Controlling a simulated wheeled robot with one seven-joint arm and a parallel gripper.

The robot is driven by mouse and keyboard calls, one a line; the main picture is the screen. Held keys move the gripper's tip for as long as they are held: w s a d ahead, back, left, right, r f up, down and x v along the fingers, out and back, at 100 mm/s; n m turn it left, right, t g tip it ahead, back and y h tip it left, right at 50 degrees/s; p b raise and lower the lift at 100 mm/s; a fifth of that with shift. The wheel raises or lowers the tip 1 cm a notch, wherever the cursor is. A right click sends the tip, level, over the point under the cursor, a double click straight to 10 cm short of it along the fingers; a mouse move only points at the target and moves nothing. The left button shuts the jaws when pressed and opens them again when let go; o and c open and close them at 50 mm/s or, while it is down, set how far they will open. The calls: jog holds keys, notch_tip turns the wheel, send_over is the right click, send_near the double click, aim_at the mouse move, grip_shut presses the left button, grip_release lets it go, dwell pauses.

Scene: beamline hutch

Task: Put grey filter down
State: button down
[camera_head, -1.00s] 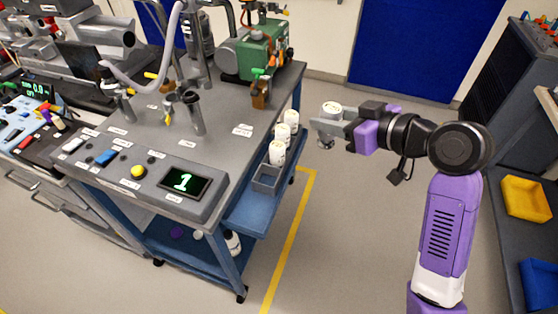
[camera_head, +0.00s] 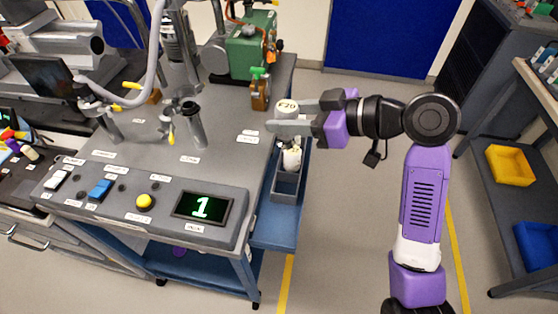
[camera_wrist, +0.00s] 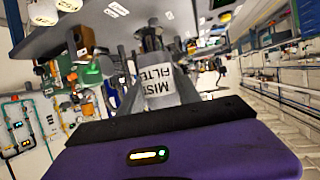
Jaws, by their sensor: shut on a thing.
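My gripper (camera_head: 285,120) is shut on the grey filter (camera_head: 286,106), at the right edge of the grey-topped cart. The filter shows a round white top with a printed code. In the wrist view it stands between the fingers (camera_wrist: 158,102), with a white label (camera_wrist: 158,80) reading "MIST FILTE…". Its lower part is hidden by the fingers in the head view. I cannot tell whether it touches anything below. The blue side shelf (camera_head: 276,230) of the cart lies below and nearer. It carries a grey open bin (camera_head: 287,187) and a white-capped canister (camera_head: 292,158).
The cart top (camera_head: 150,150) carries a green pump (camera_head: 252,45), a dark upright tube (camera_head: 193,125), a grey hose and a front panel whose display (camera_head: 203,207) reads 1. At the right stands a rack with a yellow bin (camera_head: 509,166) and a blue bin (camera_head: 538,244). The floor between is clear.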

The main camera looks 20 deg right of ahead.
notch_tip(320, 180, down, 20)
jog(key=shift+r, duration=0.2)
jog(key=shift+f, duration=0.1)
dwell(0.3)
jog(key=shift+f+b, duration=0.15)
jog(key=shift+b, duration=0.15)
jog(key=c, duration=1.1)
grip_release()
jog(key=shift+r, duration=0.25)
jog(key=b+v, duration=0.1)
jog(key=v, duration=1.1)
jog(key=shift+r, duration=0.1)
